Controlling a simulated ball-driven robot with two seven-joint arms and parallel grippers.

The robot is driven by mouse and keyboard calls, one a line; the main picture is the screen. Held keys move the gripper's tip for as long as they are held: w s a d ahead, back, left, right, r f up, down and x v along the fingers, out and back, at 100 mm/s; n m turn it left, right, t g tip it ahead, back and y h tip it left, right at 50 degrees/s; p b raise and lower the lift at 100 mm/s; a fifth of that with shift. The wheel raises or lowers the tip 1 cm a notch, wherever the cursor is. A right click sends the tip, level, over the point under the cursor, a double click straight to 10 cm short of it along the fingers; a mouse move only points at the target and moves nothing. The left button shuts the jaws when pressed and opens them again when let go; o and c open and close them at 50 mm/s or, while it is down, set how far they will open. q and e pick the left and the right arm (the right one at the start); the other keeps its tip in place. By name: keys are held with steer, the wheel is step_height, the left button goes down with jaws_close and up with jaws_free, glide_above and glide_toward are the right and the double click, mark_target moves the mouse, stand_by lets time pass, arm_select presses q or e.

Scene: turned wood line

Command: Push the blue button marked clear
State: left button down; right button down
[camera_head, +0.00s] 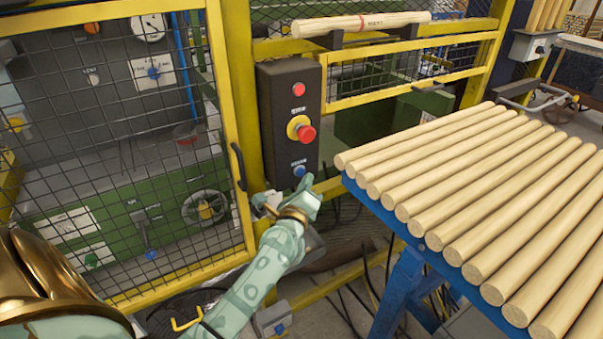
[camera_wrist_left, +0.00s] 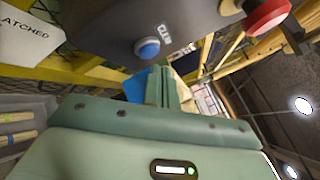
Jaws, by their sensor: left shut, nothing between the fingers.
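The blue button (camera_head: 299,170) is the lowest control on a dark upright control box (camera_head: 277,128) on the yellow fence. A small label sits just above it, too small to read. In the left wrist view the blue button (camera_wrist_left: 147,48) shows on the box's face, up and left of the fingers. My left gripper (camera_head: 311,190) is shut and empty, just below the blue button in the head view. In the left wrist view its closed fingertips (camera_wrist_left: 161,72) appear close to the button but apart from it. My right gripper is not in view.
A red emergency knob (camera_head: 306,133) on a yellow collar and a small red button (camera_head: 299,89) sit above the blue one. A blue stand with several wooden rods (camera_head: 480,200) is close on the right. A mesh door (camera_head: 120,150) is on the left.

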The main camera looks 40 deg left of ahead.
arm_select(q)
steer(key=shift+w+a, duration=0.15)
steer(key=shift+a, duration=0.25)
steer(key=shift+w+a, duration=0.15)
steer(key=shift+a, duration=0.15)
stand_by(0.5)
steer(key=shift+d, duration=0.1)
stand_by(0.4)
steer(key=shift+s+d, duration=0.35)
steer(key=shift+d, duration=0.25)
steer(key=d, duration=0.1)
steer(key=s+d, duration=0.1)
steer(key=d, duration=0.1)
steer(key=s+d, duration=0.1)
steer(key=shift+d, duration=0.35)
steer(key=shift+w, duration=0.1)
stand_by(0.6)
